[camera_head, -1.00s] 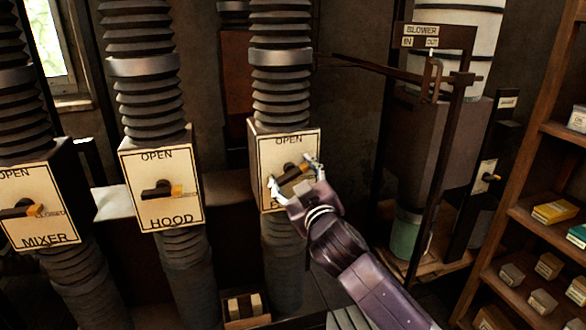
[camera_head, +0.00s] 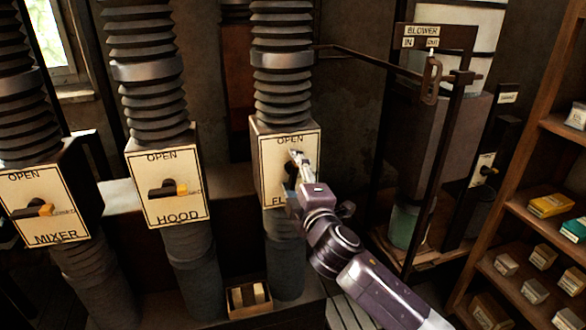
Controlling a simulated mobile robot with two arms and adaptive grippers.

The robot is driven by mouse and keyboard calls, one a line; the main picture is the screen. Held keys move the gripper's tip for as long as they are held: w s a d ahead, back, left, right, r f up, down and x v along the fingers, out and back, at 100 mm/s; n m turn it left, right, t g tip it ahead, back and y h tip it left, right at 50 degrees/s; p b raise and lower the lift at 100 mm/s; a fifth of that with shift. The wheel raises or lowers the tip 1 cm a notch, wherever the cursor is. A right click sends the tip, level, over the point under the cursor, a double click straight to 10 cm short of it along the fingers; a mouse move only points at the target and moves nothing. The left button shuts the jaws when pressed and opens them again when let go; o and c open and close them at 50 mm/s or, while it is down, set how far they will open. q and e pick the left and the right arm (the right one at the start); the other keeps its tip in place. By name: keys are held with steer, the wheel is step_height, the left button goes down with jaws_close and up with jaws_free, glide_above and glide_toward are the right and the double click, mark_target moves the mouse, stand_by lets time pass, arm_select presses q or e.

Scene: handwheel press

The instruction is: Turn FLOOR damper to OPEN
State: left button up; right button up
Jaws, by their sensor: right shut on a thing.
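The FLOOR damper box (camera_head: 268,160) is the rightmost of the three labelled boxes, under a ribbed duct. Its cream plate reads OPEN at the top; only the start of the lower word shows beside my gripper. My right gripper (camera_head: 296,166) is at the middle of this plate, shut on the damper handle, with its fingers pointing up toward OPEN. The handle is mostly hidden behind the gripper, so its exact angle is hard to tell. My left gripper is not in view.
The HOOD box (camera_head: 168,205) and MIXER box (camera_head: 38,222) stand to the left, their orange-tipped handles pointing right. A blower lever frame (camera_head: 440,60) stands to the right. A shelf with small boxes (camera_head: 550,205) is at the far right.

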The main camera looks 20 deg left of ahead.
steer(key=shift+n+p, duration=0.35)
steer(key=shift+n, duration=0.75)
steer(key=o, duration=1.2)
steer(key=shift+f, duration=0.1)
steer(key=shift+c, duration=0.2)
steer(key=v, duration=1.2)
